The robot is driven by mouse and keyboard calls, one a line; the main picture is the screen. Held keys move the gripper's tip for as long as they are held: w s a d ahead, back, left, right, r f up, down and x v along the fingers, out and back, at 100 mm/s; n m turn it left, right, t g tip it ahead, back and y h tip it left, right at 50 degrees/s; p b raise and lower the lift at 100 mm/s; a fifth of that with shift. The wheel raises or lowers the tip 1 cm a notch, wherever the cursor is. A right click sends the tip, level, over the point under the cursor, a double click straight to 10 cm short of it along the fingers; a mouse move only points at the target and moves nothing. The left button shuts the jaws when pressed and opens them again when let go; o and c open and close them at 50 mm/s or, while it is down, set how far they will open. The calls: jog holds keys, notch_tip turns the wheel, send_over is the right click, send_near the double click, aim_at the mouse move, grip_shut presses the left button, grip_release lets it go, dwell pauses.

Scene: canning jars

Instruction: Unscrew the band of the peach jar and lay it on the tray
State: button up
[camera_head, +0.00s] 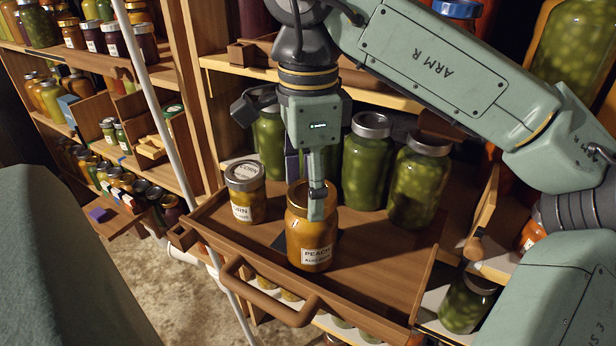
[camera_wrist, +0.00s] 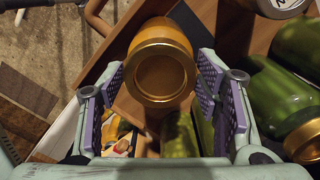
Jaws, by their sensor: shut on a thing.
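The peach jar (camera_head: 306,240) stands upright on the wooden pull-out tray (camera_head: 370,285), with its label facing the front. It holds orange contents and has a gold band (camera_head: 296,190) at its top. The wrist view shows the same band (camera_wrist: 160,99) as a gold ring around a lid. My gripper (camera_head: 317,208) reaches down from above, with one finger in front of the jar's right side. In the wrist view its purple-padded fingers lie on either side of the band, shut on it.
A corn jar (camera_head: 245,192) with a silver lid stands to the left on the tray. Several green jars (camera_head: 367,165) stand behind. The tray has a front handle (camera_head: 270,305) and bare room at its right. A pale pole (camera_head: 180,140) rises at the left.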

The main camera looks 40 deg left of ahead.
jog(key=shift+r+p, duration=1)
jog(key=shift+r, duration=0.25)
notch_tip(320, 180, up, 4)
jog(key=p, duration=0.3)
jog(key=shift+r+p, duration=0.1)
jog(key=shift+p, duration=0.3)
jog(key=shift+f, duration=0.2)
